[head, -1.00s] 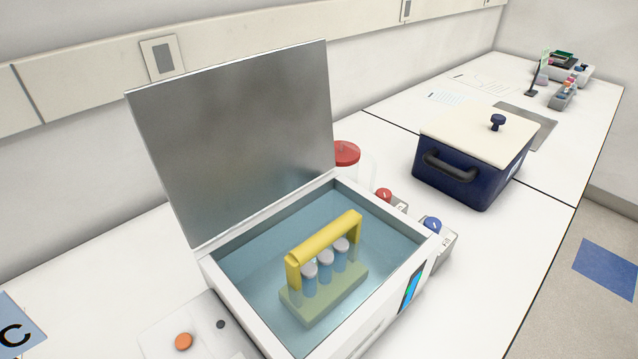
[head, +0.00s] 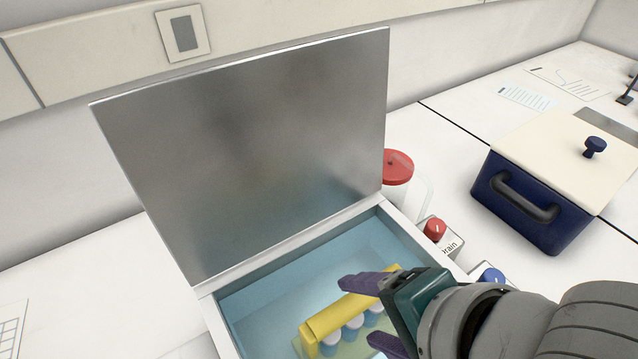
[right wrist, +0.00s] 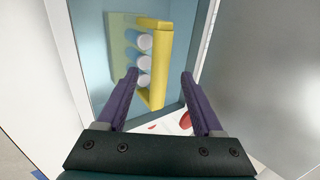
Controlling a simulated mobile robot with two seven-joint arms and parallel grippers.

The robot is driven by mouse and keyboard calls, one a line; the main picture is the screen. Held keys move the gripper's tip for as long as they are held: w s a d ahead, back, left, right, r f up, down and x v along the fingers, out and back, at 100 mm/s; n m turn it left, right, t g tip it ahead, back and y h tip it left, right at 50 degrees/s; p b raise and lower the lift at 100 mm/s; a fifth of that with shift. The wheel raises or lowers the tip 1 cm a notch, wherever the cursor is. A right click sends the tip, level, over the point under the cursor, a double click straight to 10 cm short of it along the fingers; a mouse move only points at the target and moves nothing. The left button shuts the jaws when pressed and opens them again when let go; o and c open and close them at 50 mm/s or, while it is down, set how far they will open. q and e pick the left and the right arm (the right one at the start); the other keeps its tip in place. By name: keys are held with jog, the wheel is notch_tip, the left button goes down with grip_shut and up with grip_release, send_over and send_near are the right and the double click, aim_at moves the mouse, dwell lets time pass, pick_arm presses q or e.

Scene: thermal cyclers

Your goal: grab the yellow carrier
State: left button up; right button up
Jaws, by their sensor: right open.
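The yellow carrier (head: 347,314) stands in the water bath (head: 262,298), with its handle bar on top and several capped tubes beneath. The carrier also shows in the right wrist view (right wrist: 156,62), between and beyond the fingertips. My right gripper (head: 362,312) is open and empty. Its purple fingers (right wrist: 160,74) reach over the bath from the right and hide part of the handle's right end in the head view. I cannot tell whether a finger touches the carrier. My left gripper is not in view.
The bath's metal lid (head: 245,150) stands open behind it. A red-capped bottle (head: 397,168), a red knob (head: 435,229) and a blue knob (head: 492,276) are beside the bath. A dark blue box (head: 535,205) with a cream lid stands to the right.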

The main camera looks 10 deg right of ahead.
aim_at(360, 304)
jog(key=shift+d+b+x, duration=0.2)
jog(key=shift+b+x, duration=0.05)
jog(key=shift+x, duration=1.15)
jog(key=shift+d+b+x, duration=0.25)
jog(key=shift+x, duration=1.1)
jog(key=shift+w, duration=0.15)
jog(key=shift+c, duration=0.2)
grip_shut()
